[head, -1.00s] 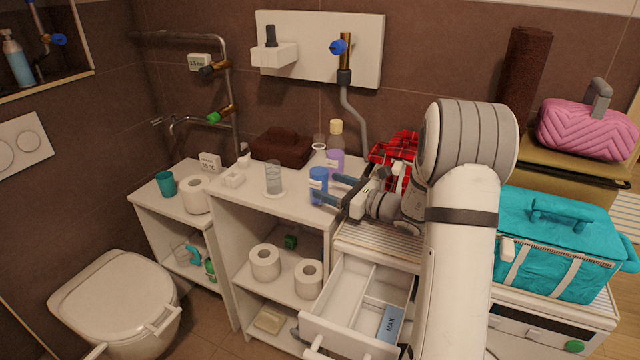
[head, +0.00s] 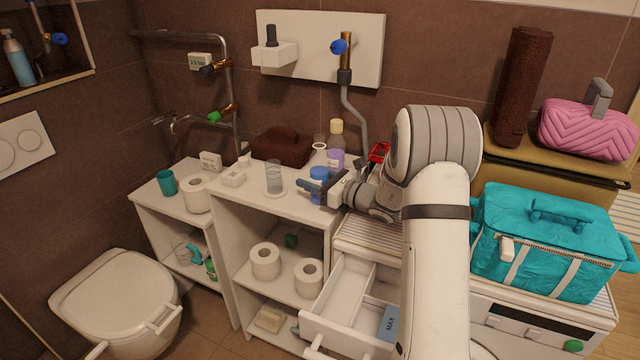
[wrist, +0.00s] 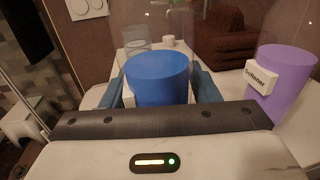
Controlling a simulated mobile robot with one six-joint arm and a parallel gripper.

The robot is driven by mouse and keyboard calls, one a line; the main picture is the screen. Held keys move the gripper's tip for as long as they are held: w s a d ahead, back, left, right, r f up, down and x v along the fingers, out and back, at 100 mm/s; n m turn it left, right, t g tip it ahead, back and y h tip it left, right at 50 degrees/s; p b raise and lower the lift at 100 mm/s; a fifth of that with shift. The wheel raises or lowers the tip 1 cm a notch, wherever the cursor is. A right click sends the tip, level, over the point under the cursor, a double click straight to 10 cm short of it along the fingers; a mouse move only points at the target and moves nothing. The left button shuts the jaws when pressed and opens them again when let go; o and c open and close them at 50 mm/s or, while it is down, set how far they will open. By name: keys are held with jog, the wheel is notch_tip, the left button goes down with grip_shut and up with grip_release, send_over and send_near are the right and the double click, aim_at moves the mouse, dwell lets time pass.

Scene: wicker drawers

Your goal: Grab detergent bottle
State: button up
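A clear bottle with blue liquid (head: 319,173), which I take to be the detergent, stands upright on the white shelf top. It also shows in the wrist view as a blue cylinder (wrist: 157,80) between my two fingers. My gripper (head: 316,184) is level and open around the bottle, one finger on each side. In the wrist view, the right finger is close to the blue side, and a narrow gap shows at the left. I cannot tell whether either finger touches. The bottle's lower part is hidden by my gripper.
A purple softener bottle (head: 336,160) stands close behind, at the right in the wrist view (wrist: 282,85). A clear glass (head: 273,177) stands to the left. Below, an open drawer (head: 350,300) juts out. A turquoise bag (head: 545,240) lies at the right.

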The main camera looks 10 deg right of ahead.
jog(key=c, duration=0.8)
jog(key=shift+o, duration=0.2)
jog(key=shift+r, duration=0.1)
